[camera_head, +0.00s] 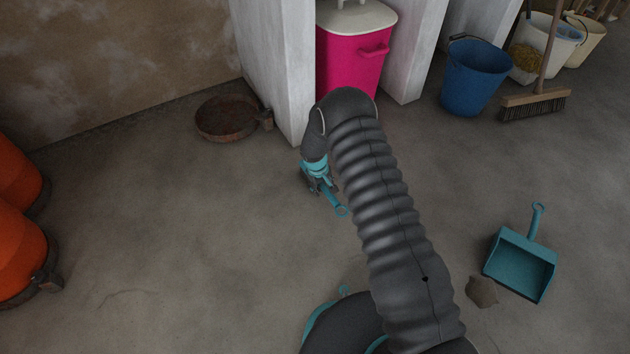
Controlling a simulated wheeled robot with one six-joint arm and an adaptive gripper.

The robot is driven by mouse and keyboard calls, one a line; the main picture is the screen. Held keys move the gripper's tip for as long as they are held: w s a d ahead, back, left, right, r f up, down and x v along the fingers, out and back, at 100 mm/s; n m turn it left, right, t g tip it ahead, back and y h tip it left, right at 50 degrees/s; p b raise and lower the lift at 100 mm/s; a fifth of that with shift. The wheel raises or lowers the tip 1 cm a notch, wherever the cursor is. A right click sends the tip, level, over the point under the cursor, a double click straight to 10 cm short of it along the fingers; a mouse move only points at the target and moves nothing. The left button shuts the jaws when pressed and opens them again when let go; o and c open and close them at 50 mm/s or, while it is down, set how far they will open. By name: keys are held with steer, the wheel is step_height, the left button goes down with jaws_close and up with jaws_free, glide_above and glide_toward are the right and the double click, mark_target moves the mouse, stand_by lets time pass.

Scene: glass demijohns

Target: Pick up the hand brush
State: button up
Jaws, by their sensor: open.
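The hand brush (340,210) lies on the concrete floor near the middle of the view. My gripper (321,188) is open and points down, right at the brush's upper left part. The fingers are small and dark here, and I cannot tell whether they touch the brush.
A teal dustpan (521,263) and a stone-like lump (482,291) lie at right. A shallow rusty pan (226,118) is near the wall. A pink bin (350,62), blue bucket (473,78) and broom (535,104) stand behind. Orange containers (18,255) stand left. Floor at centre left is clear.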

mark_target(324, 184)
steer(key=shift+f, duration=0.15)
jaws_close()
steer(key=shift+w, duration=0.1)
step_height(324, 184, up, 4)
steer(key=shift+r+p, duration=0.25)
steer(key=shift+p, duration=0.1)
steer(key=s+d+r+p, duration=0.1)
steer(key=d+r, duration=0.5)
steer(key=d, duration=0.5)
steer(key=shift+s+d+r, duration=0.2)
steer(key=shift+d+r, duration=0.1)
